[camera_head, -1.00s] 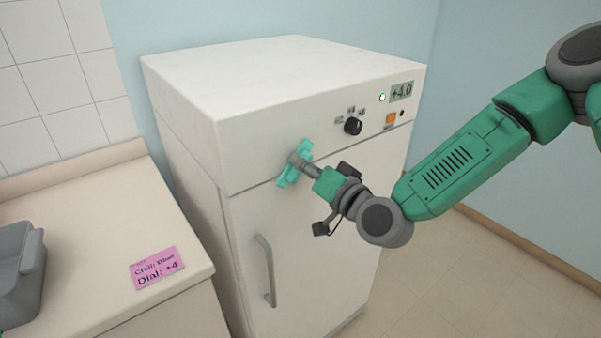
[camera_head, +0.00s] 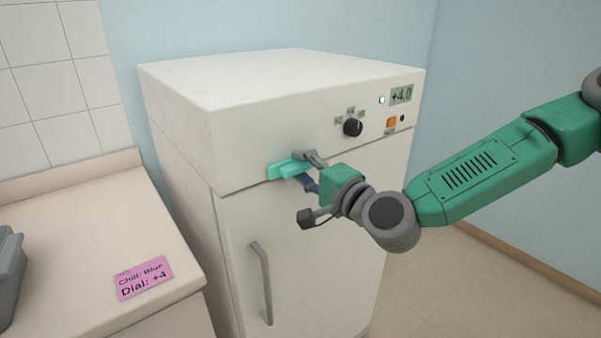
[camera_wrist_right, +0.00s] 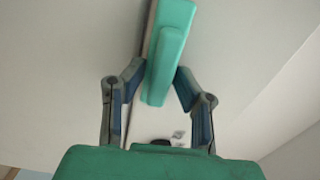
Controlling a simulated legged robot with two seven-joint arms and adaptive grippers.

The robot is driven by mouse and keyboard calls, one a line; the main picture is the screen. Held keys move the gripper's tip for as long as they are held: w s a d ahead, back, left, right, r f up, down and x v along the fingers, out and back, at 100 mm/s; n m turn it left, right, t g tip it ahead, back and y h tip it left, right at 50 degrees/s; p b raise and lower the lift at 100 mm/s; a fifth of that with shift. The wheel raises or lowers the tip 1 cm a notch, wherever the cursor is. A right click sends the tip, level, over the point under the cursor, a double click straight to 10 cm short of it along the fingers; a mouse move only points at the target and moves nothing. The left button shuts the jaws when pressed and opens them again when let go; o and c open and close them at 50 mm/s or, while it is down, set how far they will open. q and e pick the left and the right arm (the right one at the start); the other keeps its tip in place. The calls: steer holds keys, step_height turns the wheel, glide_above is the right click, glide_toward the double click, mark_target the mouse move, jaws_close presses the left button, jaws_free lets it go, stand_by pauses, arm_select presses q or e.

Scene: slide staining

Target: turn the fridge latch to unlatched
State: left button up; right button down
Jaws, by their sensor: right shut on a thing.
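The fridge latch (camera_head: 286,170) is a teal bar on the upper front of the white fridge (camera_head: 330,240), near the seam above the door. It lies close to horizontal in the head view. My right gripper (camera_head: 304,169) reaches it from the right and is shut on it. In the right wrist view the teal latch (camera_wrist_right: 166,55) runs between the two fingertips of my right gripper (camera_wrist_right: 160,82), which sit on either side of it. The fingers hide part of the latch in the head view. My left gripper is not in view.
The fridge panel has a black dial (camera_head: 353,127), an orange button (camera_head: 391,122) and a display (camera_head: 401,96) reading +4.0. A grey door handle (camera_head: 262,282) is below the latch. A counter (camera_head: 80,220) with a pink note (camera_head: 144,277) and a grey object (camera_head: 10,270) stands left.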

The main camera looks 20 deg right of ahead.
steer(key=shift+s+f+m, duration=0.15)
steer(key=shift+f+m, duration=0.15)
steer(key=shift+f, duration=0.15)
steer(key=c, duration=1.5)
jaws_free()
steer(key=shift+c, duration=0.2)
steer(key=shift+o, duration=0.3)
steer(key=shift+d+r, duration=0.1)
steer(key=shift+d, duration=0.05)
steer(key=shift+d+r, duration=0.1)
steer(key=shift+d, duration=0.1)
steer(key=v, duration=0.7)
steer(key=shift+s+d, duration=0.15)
steer(key=shift+s, duration=0.05)
